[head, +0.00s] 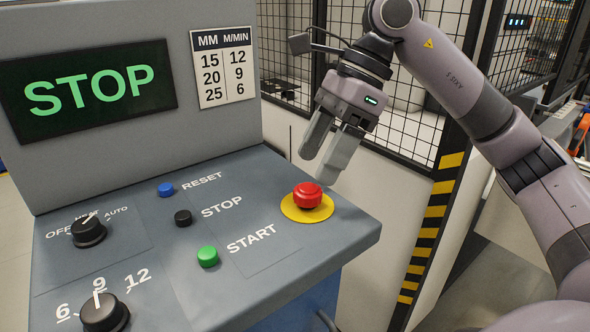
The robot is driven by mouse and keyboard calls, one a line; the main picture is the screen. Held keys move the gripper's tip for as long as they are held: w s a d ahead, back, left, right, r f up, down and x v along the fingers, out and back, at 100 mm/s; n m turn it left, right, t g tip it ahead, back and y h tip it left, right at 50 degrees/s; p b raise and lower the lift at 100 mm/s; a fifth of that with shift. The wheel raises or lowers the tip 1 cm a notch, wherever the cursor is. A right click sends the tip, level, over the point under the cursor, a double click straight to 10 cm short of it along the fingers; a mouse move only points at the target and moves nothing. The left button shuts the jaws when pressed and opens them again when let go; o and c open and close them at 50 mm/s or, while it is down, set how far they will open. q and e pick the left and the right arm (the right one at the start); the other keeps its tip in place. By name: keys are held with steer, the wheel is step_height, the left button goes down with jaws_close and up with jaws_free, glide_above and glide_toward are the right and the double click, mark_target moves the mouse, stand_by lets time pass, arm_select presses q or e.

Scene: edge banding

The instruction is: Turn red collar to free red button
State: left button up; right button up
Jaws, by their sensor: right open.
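The red button (307,194) sits on a yellow disc (306,209) at the right side of the grey control panel. Its mushroom head is red; I cannot make out a separate collar around it. My right gripper (322,162) is above and slightly behind the button, pointing down. Its two grey fingers are apart with nothing between them, and they do not touch the button. My left gripper is not in view.
The panel also carries a blue RESET button (166,189), black STOP button (183,218), green START button (208,256) and two black knobs (89,232) (105,312). The display (90,88) reads STOP. A mesh fence (415,75) and striped post (433,215) stand behind and right.

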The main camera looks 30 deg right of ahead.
mark_target(310, 187)
steer(key=shift+h, duration=0.6)
steer(key=shift+w+a+f, duration=0.1)
steer(key=shift+w+f, duration=0.15)
steer(key=shift+f, duration=0.7)
steer(key=shift+w+a+f, duration=0.1)
steer(key=shift+w+f, duration=0.1)
steer(key=shift+f, duration=0.7)
steer(key=shift+w+f, duration=0.25)
steer(key=shift+f, duration=0.7)
steer(key=c, duration=1)
